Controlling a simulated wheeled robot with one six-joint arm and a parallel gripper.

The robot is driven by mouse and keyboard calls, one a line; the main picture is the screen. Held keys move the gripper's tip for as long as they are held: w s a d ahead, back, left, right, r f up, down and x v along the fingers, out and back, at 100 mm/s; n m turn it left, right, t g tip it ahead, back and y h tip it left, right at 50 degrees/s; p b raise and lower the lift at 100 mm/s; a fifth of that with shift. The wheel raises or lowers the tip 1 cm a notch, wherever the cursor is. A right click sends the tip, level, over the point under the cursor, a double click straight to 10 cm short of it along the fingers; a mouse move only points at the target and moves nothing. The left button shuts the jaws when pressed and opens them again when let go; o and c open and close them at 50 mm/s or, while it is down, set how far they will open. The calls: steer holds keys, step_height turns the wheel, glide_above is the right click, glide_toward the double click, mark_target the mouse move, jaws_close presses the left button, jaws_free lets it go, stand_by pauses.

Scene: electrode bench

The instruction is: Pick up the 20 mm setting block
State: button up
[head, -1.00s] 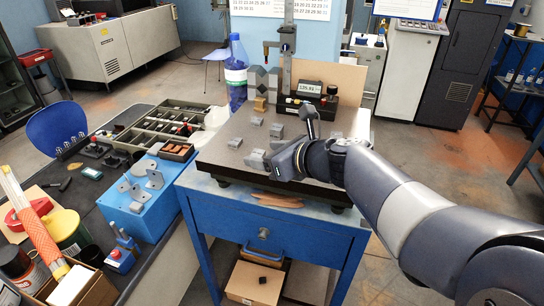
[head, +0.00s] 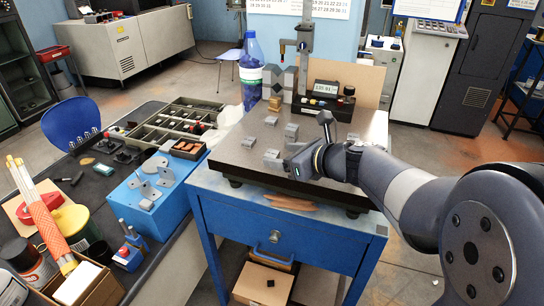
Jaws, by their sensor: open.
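Several small grey metal blocks lie on the dark surface plate (head: 228,158). One block (head: 249,142) is at the left, one (head: 271,121) farther back and one (head: 291,130) near the middle. I cannot read sizes, so I cannot tell which is the 20 mm setting block. My gripper (head: 278,161) is open, low over the front middle of the plate, pointing left. Grey pieces show at its tip, and I cannot tell fingers from a block there. The left block stands apart from it, and the middle block is just behind it.
A height gauge stand (head: 304,62), a digital readout (head: 326,88) and a brass block (head: 274,104) stand at the back of the plate. A blue bottle (head: 252,72) is behind left. A blue fixture box (head: 150,190) sits on the left bench. The plate's front left is clear.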

mark_target(273, 154)
steer(key=shift+x, duration=1.55)
steer(key=shift+d, duration=0.1)
steer(key=c, duration=1.1)
